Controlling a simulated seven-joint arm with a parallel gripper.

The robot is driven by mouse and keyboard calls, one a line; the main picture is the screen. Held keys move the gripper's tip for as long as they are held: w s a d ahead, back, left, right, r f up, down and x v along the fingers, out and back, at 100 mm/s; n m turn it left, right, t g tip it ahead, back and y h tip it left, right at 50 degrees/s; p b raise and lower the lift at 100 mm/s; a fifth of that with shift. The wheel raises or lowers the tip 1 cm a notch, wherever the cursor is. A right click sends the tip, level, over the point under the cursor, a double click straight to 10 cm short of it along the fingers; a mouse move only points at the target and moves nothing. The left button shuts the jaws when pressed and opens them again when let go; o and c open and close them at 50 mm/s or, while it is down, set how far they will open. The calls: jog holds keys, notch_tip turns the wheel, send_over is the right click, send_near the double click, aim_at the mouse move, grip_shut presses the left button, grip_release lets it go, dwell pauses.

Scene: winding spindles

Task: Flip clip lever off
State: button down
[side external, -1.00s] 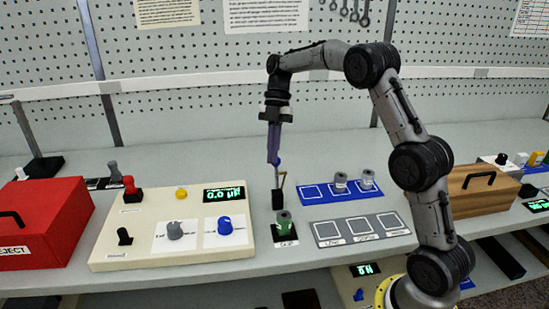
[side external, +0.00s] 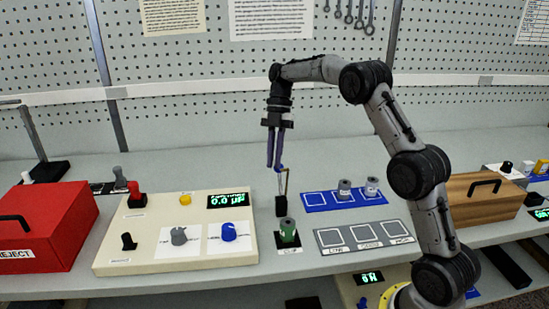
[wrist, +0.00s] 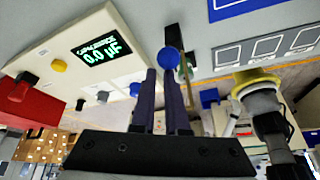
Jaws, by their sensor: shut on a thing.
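The clip lever (side external: 281,185) is a thin upright rod with a blue ball knob (side external: 281,167) on top. It rises from a small black block (side external: 281,206) behind a green spool (side external: 287,230). My gripper (side external: 275,165) points down with its fingertips at the blue knob. In the wrist view the knob (wrist: 169,58) shows at the fingertips (wrist: 166,75), and the fingers are shut on it. The rod is mostly hidden behind the knob and fingers there.
The cream panel (side external: 160,257) with knobs and a green display (side external: 228,200) is at left, beside the red reject box (side external: 50,235). A blue tray (side external: 318,200) with grey spools (side external: 344,190) and a grey tray (side external: 365,235) are at right. The bench behind the lever is clear.

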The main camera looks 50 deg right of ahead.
jog(key=shift+w+d+f, duration=0.2)
jog(key=shift+d+f, duration=0.15)
jog(key=shift+d, duration=0.3)
jog(key=a+v, duration=0.1)
jog(key=v, duration=0.6)
jog(key=shift+r, duration=0.55)
jog(key=shift+s+a, duration=0.1)
jog(key=shift+a, duration=0.05)
